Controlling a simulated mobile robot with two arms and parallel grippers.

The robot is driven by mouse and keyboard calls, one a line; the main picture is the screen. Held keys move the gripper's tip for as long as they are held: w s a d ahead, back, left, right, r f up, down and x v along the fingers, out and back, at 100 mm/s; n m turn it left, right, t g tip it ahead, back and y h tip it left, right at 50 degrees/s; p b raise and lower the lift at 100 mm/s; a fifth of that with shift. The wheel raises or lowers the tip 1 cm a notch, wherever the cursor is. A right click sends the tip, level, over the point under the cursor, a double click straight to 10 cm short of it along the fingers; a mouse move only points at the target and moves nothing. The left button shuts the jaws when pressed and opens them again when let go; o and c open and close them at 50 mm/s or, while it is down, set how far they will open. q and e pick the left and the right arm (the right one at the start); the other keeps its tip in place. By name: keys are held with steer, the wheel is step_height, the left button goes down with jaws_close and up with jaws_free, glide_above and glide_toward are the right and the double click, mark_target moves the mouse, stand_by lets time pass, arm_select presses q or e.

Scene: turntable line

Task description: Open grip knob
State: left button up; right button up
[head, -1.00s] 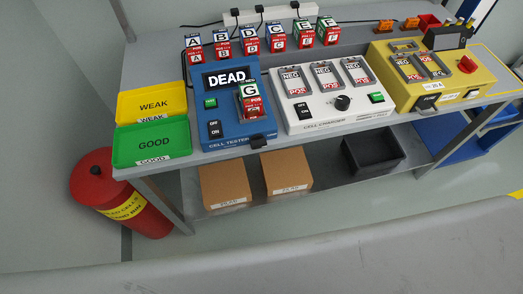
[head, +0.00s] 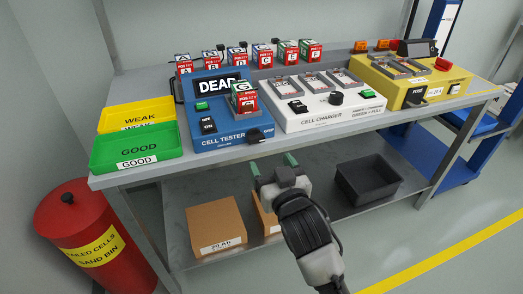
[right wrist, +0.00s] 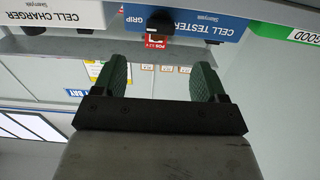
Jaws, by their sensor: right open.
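The grip knob (head: 255,136) is a black knob on the front right of the blue cell tester (head: 232,145). Cell G (head: 244,98) stands in the tester, whose display reads DEAD. My right gripper (head: 273,164) is open and empty, in front of and below the bench edge, apart from the knob. In the right wrist view, which is upside down, the open green fingers (right wrist: 160,75) point toward the tester. The dark knob (right wrist: 160,20) shows beyond them, beside the GRIP label. My left gripper is not in view.
A white cell charger (head: 328,118) and a yellow unit (head: 412,82) stand right of the tester. Green GOOD (head: 137,162) and yellow WEAK trays are at the left. The lower shelf holds boxes (head: 215,226) and a dark bin (head: 369,178). Several cells stand behind.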

mark_target(257, 140)
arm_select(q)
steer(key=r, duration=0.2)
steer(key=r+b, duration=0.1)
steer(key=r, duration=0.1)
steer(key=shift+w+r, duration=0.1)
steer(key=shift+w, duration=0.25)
arm_select(e)
steer(key=x, duration=0.9)
steer(key=shift+w+a+f, duration=0.1)
steer(key=shift+w, duration=0.15)
steer(key=c, duration=0.9)
steer(key=n+p, duration=0.2)
steer(key=p, duration=0.1)
steer(key=shift+n, duration=0.3)
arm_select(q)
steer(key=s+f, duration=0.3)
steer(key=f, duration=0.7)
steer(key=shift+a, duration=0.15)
arm_select(e)
steer(key=o, duration=0.9)
